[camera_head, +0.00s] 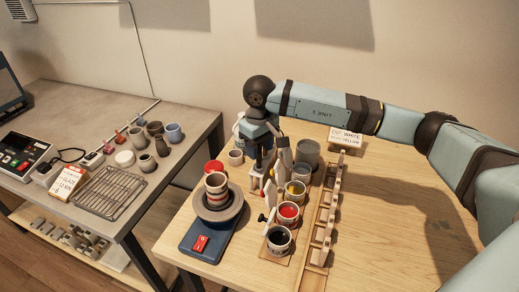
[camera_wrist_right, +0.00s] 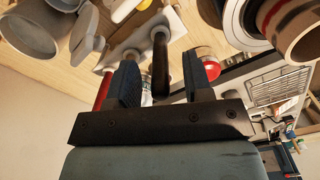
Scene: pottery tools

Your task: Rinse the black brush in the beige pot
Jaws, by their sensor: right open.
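My right gripper (camera_head: 260,163) points down among the tools behind the turntable. In the right wrist view its two fingers (camera_wrist_right: 160,78) are open, on either side of a dark upright handle that looks like the black brush (camera_wrist_right: 160,62). I cannot tell whether they touch it. In the head view the brush is hard to make out beside the fingers. A small beige pot (camera_head: 235,157) stands left of my right gripper. A larger grey pot (camera_head: 308,150) stands to its right. My left gripper is not in view.
Paint cups with yellow, red (camera_head: 288,212) and black (camera_head: 278,238) stand in a row towards the front. A striped cup (camera_head: 216,184) sits on the turntable (camera_head: 232,212). A wooden rack (camera_head: 322,225) runs right of the cups. The table's right side is clear.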

